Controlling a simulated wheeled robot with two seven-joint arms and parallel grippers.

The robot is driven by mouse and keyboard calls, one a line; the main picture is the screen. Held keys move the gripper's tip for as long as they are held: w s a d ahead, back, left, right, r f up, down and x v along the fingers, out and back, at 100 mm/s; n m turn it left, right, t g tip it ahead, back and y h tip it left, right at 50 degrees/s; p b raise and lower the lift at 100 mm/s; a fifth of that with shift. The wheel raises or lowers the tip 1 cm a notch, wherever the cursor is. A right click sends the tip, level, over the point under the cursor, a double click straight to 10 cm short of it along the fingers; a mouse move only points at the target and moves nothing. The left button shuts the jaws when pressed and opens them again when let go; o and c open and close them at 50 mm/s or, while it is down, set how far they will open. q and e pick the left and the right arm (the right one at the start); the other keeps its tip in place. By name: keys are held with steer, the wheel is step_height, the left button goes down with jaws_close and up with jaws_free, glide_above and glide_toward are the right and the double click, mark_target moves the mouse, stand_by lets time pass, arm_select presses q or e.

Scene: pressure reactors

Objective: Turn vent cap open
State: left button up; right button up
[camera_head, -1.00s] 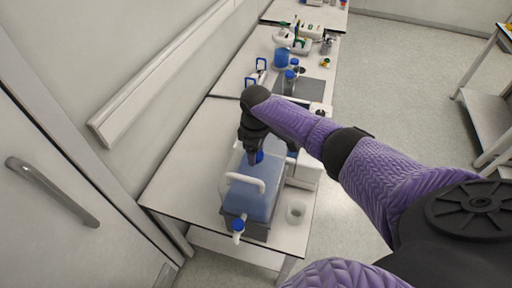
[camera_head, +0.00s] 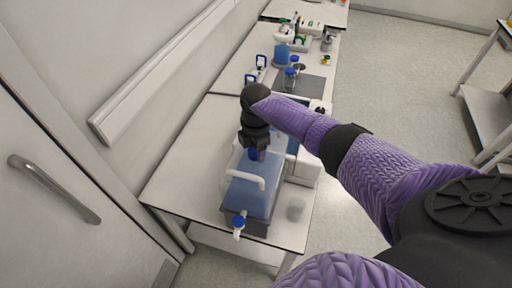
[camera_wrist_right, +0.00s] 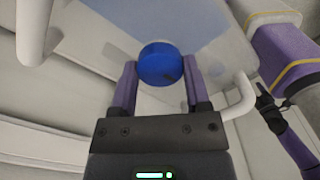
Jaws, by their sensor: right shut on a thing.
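The vent cap is a round blue cap on top of a translucent blue carboy (camera_head: 257,197) with white handles. In the right wrist view the blue vent cap (camera_wrist_right: 160,64) sits between the two fingers of my right gripper (camera_wrist_right: 160,80). In the head view my right gripper (camera_head: 257,150) reaches down onto the top of the carboy and is shut on the cap, which it mostly hides. The carboy stands upright on the bench, with a blue-and-white spigot (camera_head: 239,223) at its front.
The white bench (camera_head: 185,170) runs along the wall. A small clear cup (camera_head: 296,208) stands right of the carboy, near the bench edge. White equipment (camera_head: 305,168) stands behind it. The bench left of the carboy is clear.

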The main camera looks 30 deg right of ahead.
steer(key=n, duration=0.5)
steer(key=shift+n+b, duration=0.3)
steer(key=shift+n, duration=0.4)
steer(key=o, duration=1.3)
step_height(320, 180, up, 10)
steer(key=shift+p, duration=0.35)
